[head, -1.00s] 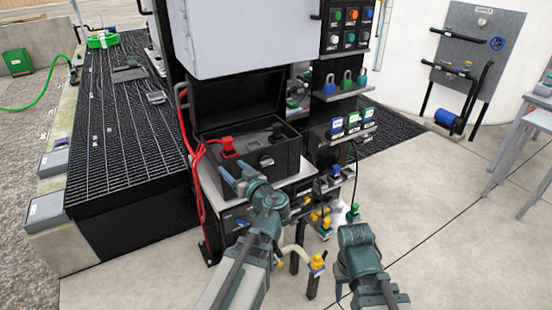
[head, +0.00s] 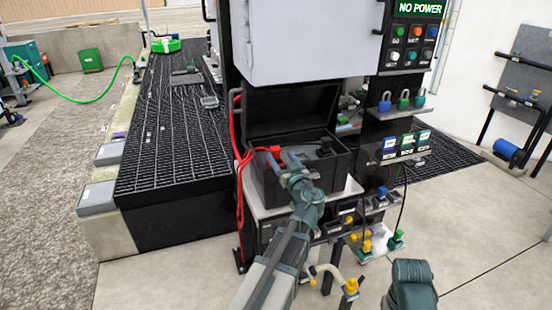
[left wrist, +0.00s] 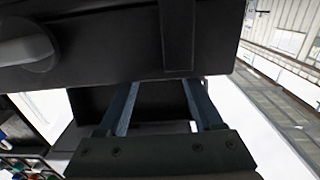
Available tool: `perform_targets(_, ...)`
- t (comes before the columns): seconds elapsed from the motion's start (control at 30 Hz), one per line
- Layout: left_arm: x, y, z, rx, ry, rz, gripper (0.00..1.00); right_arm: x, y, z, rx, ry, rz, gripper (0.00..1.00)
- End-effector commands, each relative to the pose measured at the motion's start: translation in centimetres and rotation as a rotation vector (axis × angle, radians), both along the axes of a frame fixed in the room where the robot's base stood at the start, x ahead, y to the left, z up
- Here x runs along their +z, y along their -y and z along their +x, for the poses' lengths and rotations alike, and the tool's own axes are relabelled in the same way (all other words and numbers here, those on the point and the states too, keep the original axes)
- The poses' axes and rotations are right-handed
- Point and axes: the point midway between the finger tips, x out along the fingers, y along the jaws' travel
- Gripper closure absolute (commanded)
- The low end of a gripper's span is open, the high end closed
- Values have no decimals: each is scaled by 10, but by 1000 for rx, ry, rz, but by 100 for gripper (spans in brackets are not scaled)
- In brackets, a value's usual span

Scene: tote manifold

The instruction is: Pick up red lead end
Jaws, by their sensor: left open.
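The red lead end (head: 270,151) lies at the left of the top of the open black battery box (head: 327,176). Red cable runs from it down the box's left side. My left gripper (head: 289,158) is open and empty, its fingers over the front of the box, just right of and nearer than the red end in the head view. Contact cannot be told. In the left wrist view the two open fingers (left wrist: 163,103) point at a dark box face, and the red end is not visible. My right arm shows at the lower right, but its gripper is out of view.
A grey cabinet (head: 300,40) hangs above the raised box lid (head: 290,110). A black terminal (head: 324,148) sits right of the red end. Shelves with padlocks (head: 403,103) and small devices (head: 407,143) stand at right. Red cables (head: 239,180) hang along the left post.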

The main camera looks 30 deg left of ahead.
Motion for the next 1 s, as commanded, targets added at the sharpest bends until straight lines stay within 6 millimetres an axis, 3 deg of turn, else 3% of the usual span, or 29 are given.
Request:
perform_targets(0.27,0,-5,4,0,0,0,32,1,0,0,0,0,0,50)
perform_targets(0.6,2,-40,32,1,0,0,32,2,0,0,0,0,0,50)
perform_targets(0.87,2,-42,33,-1,0,0,32,2,0,0,0,0,0,50)
perform_targets(1.0,2,-42,32,0,0,0,58,2,0,0,0,0,0,50)
